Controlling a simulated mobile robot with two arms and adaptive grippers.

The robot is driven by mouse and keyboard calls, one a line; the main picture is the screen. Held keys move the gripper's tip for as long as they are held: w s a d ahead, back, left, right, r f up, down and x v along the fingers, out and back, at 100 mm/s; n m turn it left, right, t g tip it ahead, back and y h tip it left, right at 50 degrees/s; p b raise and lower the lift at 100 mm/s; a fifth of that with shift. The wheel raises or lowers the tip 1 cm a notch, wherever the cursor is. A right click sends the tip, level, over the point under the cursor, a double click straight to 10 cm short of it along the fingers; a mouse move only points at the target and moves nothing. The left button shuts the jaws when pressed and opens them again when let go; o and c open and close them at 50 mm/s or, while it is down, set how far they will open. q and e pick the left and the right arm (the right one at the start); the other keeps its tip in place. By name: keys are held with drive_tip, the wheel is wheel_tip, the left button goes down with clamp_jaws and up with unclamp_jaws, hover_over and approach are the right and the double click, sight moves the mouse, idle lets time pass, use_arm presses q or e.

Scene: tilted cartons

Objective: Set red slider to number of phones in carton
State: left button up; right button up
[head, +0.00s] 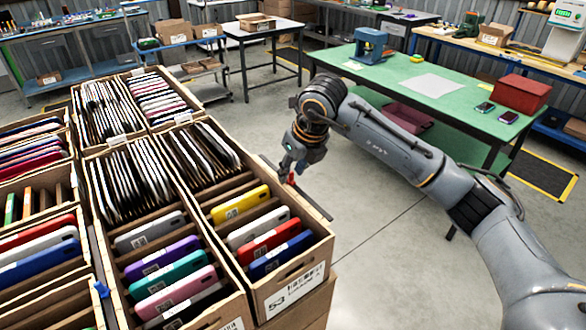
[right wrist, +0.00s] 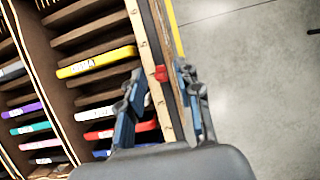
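The red slider (head: 291,179) sits on a dark rail (head: 315,203) along the right side of the front carton (head: 325,262), labelled 53. The near part of this carton holds several phones, yellow (head: 240,203), white (head: 258,228), red (head: 270,241) and blue (head: 281,254); thin dark items stand behind them. My right gripper (head: 293,170) is above the rail at the slider. In the right wrist view its fingers (right wrist: 160,70) are open, one on each side of the red slider (right wrist: 160,73), with gaps visible. Whether they touch it cannot be told. My left gripper is out of view.
More cartons of phones and thin items fill the left, with a blue slider (head: 101,288) on one. A green table (head: 448,98) with a blue machine (head: 370,46) and red box (head: 521,95) stands at back right. The floor right of the cartons is clear.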

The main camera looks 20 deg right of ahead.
drive_tip(key=shift+w+a, duration=0.1)
drive_tip(key=shift+r, duration=0.2)
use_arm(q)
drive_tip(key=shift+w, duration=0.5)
use_arm(e)
drive_tip(key=v, duration=1.1)
drive_tip(key=shift+s+r, duration=0.25)
drive_tip(key=shift+s, duration=0.05)
